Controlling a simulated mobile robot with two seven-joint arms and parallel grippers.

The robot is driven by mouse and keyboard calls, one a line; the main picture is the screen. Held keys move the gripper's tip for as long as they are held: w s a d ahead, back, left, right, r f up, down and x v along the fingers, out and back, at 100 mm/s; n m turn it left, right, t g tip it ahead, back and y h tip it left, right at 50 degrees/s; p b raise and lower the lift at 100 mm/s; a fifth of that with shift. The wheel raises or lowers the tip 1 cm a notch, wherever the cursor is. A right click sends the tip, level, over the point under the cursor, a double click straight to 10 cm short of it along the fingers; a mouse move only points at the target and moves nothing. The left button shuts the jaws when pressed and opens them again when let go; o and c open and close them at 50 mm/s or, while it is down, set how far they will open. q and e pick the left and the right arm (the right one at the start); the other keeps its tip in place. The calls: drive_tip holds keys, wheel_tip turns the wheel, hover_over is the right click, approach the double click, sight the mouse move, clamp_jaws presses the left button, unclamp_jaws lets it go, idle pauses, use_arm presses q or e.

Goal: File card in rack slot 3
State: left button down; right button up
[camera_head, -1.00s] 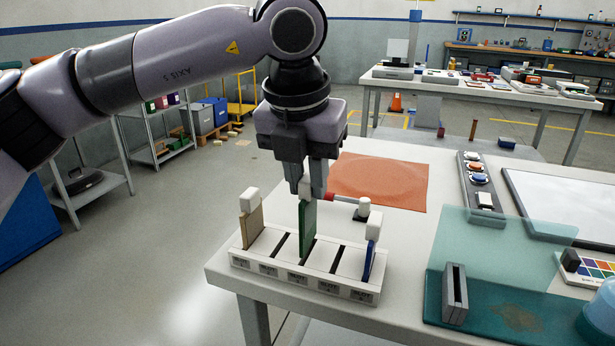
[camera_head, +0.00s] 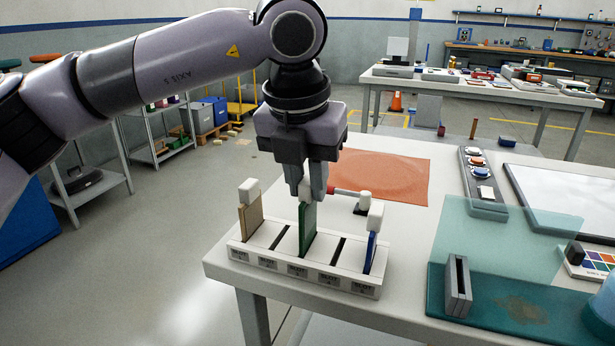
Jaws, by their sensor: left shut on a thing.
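The white rack (camera_head: 252,259) stands at the table's near left corner, with several labelled slots in a row. A green card (camera_head: 307,228) stands upright in the middle slot. My left gripper (camera_head: 307,190) is above it, pointing down, shut on the white tab at the card's top. A tan card (camera_head: 251,218) with a white tab stands in the leftmost slot. A blue card (camera_head: 371,251) with a white tab stands in the rightmost slot. The slots on either side of the green card look empty. My right gripper is not in view.
Behind the rack lie a red-handled tool (camera_head: 346,192) with a white end and an orange mat (camera_head: 385,176). To the right are a teal mat (camera_head: 420,297) with a grey slotted block (camera_head: 458,286), a translucent panel (camera_head: 500,240) and a button strip (camera_head: 484,190).

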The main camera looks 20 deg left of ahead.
use_arm(q)
drive_tip(key=shift+f+b, duration=0.95)
drive_tip(key=shift+f, duration=0.15)
drive_tip(key=c, duration=0.9)
unclamp_jaws()
drive_tip(key=p+v, duration=0.1)
drive_tip(key=v, duration=0.5)
drive_tip(key=shift+r, duration=0.2)
drive_tip(key=shift+s+r, duration=0.1)
drive_tip(key=shift+r, duration=0.3)
